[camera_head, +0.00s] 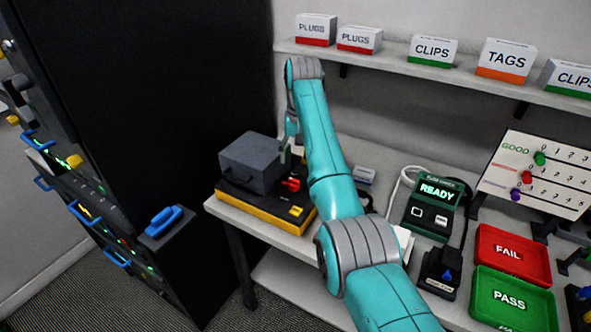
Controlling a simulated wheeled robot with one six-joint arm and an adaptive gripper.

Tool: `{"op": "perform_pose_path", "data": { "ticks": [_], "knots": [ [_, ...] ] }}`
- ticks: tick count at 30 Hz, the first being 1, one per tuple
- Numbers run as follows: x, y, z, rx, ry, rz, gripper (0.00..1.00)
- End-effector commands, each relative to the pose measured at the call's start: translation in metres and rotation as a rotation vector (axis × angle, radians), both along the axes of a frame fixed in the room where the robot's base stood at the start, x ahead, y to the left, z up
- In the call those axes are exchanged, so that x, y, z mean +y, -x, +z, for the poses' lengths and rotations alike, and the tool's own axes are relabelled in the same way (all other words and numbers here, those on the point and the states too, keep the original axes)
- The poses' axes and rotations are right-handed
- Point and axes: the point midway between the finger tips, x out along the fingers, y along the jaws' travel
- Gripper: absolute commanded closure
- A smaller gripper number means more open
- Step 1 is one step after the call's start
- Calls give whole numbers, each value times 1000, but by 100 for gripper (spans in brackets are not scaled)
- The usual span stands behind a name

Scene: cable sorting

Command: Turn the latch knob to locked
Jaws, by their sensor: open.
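A grey box (249,163) sits on a black base with a yellow edge (262,218) at the left end of the bench. A red part (291,184), perhaps the latch knob, is on the base just right of the box. I cannot tell which way it is turned. A small yellow part (296,210) is at the base's front right. My gripper (287,158) points down beside the box's right side, close above and behind the red part. It is open and looks empty. Its fingertips are small and partly hidden, and I cannot tell whether they touch anything.
My arm crosses the bench. Right of it are a tester reading READY (436,191), a small black device (438,272), a red FAIL tray (513,285) and a green PASS tray (483,316). A dark cabinet (170,100) stands left; a shelf (400,64) with labelled boxes runs above.

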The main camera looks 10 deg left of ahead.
Motion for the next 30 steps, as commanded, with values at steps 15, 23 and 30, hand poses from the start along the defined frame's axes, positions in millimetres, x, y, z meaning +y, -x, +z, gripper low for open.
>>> {"op": "perform_pose_path", "data": {
  "ticks": [15, 23, 30],
  "knots": [
    [-2, -1, 28, 1, 0, -1, 39],
    [-5, -15, 19, -83, 2, -33, 39],
    [-23, -72, 12, -466, 3, -159, 39]
  ]
}}
